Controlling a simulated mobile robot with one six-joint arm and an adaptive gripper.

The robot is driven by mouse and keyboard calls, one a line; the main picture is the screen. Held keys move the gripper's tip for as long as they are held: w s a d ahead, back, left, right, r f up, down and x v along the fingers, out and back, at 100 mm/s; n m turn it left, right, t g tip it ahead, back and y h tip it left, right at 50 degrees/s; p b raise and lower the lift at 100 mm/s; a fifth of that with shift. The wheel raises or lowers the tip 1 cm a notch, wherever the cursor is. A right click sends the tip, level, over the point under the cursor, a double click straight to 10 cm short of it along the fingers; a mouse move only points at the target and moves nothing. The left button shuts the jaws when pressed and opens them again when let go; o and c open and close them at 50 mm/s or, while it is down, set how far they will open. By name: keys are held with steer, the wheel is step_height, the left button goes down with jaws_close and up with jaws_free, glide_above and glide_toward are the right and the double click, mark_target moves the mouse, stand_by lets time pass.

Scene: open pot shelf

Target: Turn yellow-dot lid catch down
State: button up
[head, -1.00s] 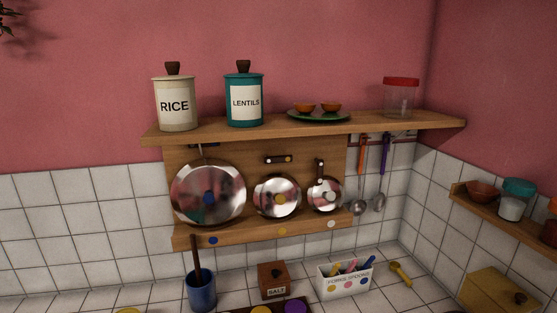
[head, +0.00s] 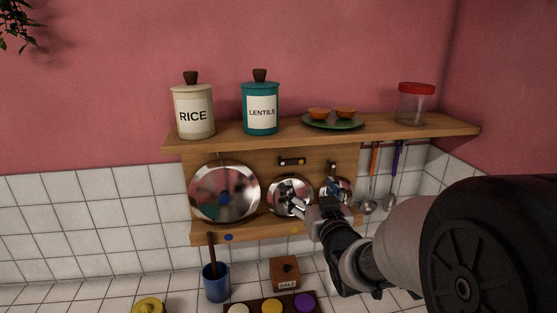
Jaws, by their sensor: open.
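The yellow-dot lid (head: 286,190) is the middle one of three shiny lids on the wooden back board. The yellow dot (head: 294,230) is below it on the lower ledge. Its catch (head: 292,161), a small dark bar with light ends, lies roughly level just above the lid. My gripper (head: 311,198) is open and empty, reaching in from the lower right. In the picture it overlaps the lower right of the middle lid and part of the right lid, below the catch. I cannot tell if it touches either lid.
The large left lid (head: 224,193) stands over a blue dot (head: 228,237). The right lid (head: 336,190) has an upright catch (head: 333,169). The upper shelf (head: 240,143) overhangs with canisters, a green plate and a red-capped jar. Ladles (head: 390,201) hang at right. A salt box (head: 285,274) stands below.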

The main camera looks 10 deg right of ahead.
mark_target(293, 160)
steer(key=shift+o, duration=1.3)
steer(key=w, duration=1.1)
steer(key=w+a, duration=0.1)
steer(key=w, duration=0.5)
steer(key=shift+a, duration=0.1)
steer(key=shift+c, duration=0.2)
steer(key=c, duration=1.5)
steer(key=shift+o, duration=0.2)
